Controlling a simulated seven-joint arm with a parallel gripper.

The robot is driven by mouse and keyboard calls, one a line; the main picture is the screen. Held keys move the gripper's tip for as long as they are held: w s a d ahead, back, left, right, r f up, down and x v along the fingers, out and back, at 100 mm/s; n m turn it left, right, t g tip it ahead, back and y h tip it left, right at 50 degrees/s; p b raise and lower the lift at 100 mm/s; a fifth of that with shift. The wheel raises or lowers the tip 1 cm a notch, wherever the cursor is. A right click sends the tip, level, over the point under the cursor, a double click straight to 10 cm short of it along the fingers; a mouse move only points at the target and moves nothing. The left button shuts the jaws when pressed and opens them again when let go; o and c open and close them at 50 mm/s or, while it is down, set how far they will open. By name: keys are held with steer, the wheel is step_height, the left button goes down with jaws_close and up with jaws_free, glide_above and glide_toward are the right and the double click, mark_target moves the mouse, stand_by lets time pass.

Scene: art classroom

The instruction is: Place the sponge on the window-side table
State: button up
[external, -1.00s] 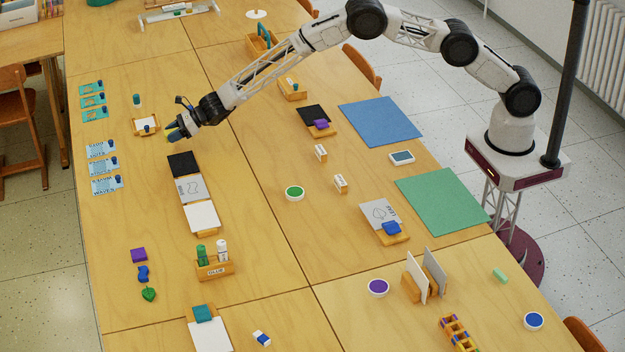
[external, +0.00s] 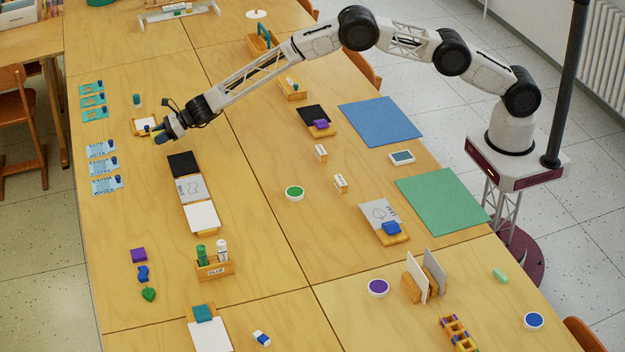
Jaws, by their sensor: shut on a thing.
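My gripper (external: 163,137) is low over the left part of the joined wooden tables, beside a small wooden tray (external: 139,128). It is shut on a small blue-green thing (external: 160,139), mostly hidden by the fingers. I cannot tell if this is the sponge. The table half (external: 330,270) nearer the radiator is on the right.
A blue sheet (external: 380,121) and a green sheet (external: 443,201) lie near my base. A row of black, grey and white boards (external: 201,217) lies in front of my gripper. A glue holder (external: 215,270) stands nearer the camera. Bare wood lies between these.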

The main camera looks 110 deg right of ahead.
mark_target(161, 150)
steer(key=shift+f, duration=1.7)
steer(key=shift+f, duration=0.2)
steer(key=o, duration=0.9)
steer(key=shift+r, duration=0.2)
steer(key=shift+s+r, duration=0.2)
steer(key=shift+s, duration=0.35)
steer(key=shift+v, duration=5.4)
steer(key=shift+r, duration=0.15)
